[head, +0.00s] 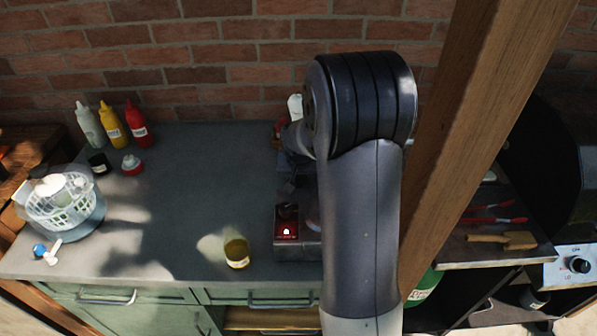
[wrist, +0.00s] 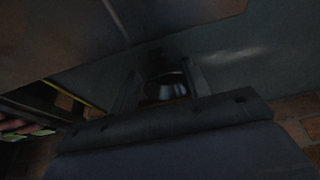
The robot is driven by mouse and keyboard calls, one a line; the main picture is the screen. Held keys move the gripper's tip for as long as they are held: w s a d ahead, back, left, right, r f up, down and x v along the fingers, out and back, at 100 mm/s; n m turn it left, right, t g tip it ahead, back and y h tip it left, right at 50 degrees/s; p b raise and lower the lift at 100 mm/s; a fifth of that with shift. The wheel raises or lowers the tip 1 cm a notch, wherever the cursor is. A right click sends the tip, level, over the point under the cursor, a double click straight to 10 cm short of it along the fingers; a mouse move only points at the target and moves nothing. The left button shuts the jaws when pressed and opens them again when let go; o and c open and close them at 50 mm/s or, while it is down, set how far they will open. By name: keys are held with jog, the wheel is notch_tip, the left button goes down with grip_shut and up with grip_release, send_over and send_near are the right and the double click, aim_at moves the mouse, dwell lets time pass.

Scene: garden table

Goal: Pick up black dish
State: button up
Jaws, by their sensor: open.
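In the wrist view, my gripper (wrist: 160,73) shows as two dark fingers standing apart. A small dark, round thing with a shiny grey side (wrist: 172,88) shows between them. It may be the black dish, but the view is too dark to be sure. I cannot tell whether the fingers touch it. In the head view no black dish can be made out with certainty. My arm covers the right part of the grey counter (head: 185,190), and my fingertips are hidden there.
A red-labelled dark box (head: 287,232) stands close to my arm. A yellowish jar (head: 237,252) stands near the front edge. Sauce bottles (head: 113,126), a small black jar (head: 98,163) and a white basket (head: 62,205) are at left. A wooden post (head: 470,130) rises at right. The counter's middle is clear.

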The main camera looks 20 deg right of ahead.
jog(key=shift+x, duration=1.4)
jog(key=shift+c, duration=0.4)
grip_shut()
